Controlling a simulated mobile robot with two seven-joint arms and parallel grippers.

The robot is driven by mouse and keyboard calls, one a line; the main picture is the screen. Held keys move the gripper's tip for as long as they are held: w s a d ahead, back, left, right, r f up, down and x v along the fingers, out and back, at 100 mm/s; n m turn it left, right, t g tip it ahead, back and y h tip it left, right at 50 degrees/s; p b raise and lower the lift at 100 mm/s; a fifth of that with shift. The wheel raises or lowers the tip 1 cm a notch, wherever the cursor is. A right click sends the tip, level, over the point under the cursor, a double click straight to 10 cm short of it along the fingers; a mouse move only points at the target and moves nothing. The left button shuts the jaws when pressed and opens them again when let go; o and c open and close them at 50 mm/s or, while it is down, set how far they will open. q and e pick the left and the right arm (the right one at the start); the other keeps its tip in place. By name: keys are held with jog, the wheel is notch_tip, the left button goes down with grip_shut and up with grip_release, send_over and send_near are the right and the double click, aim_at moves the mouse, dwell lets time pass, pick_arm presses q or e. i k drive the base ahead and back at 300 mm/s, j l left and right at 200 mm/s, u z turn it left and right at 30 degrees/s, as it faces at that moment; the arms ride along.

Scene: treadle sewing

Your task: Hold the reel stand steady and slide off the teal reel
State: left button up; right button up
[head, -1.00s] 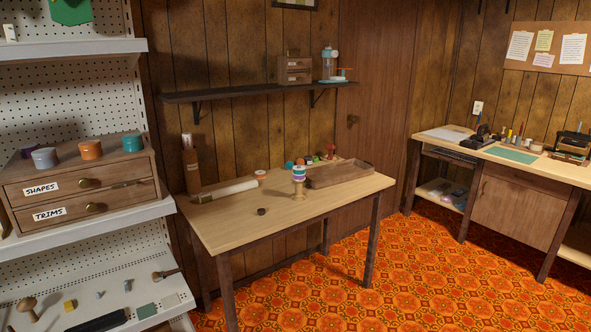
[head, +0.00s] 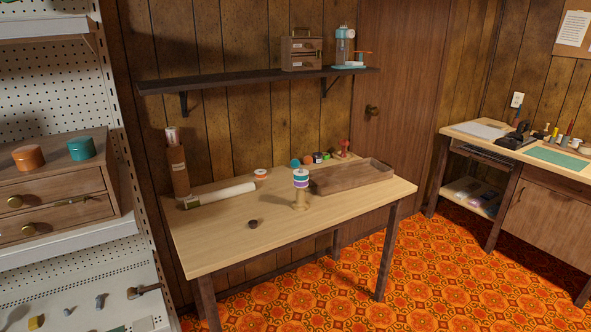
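The reel stand (head: 300,202) stands upright on the wooden table, right of the table's middle, with a pale wooden base. Reels are stacked on it. A teal band, which looks like the teal reel (head: 300,180), sits in the stack below a white top and above a purple band (head: 301,185). The bands are small, so their exact edges are hard to tell. Neither of my grippers shows in the head view, and nothing touches the stand.
The table (head: 240,248) has a long open wooden tray (head: 350,176) right of the stand. A small dark round piece (head: 253,224) lies to the left, in front of a white roll (head: 222,195). Several small coloured items stand behind. A drawer shelf unit (head: 50,190) is close on the left.

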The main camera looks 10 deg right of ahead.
aim_at(299, 177)
jog(key=i+l+u, duration=0.15)
jog(key=i+l, duration=0.25)
jog(key=i+l+u, duration=0.2)
jog(key=i+l, duration=0.15)
jog(key=l, duration=0.15)
jog(key=i+l+u, duration=0.15)
jog(key=i+l, duration=0.15)
jog(key=l, duration=0.2)
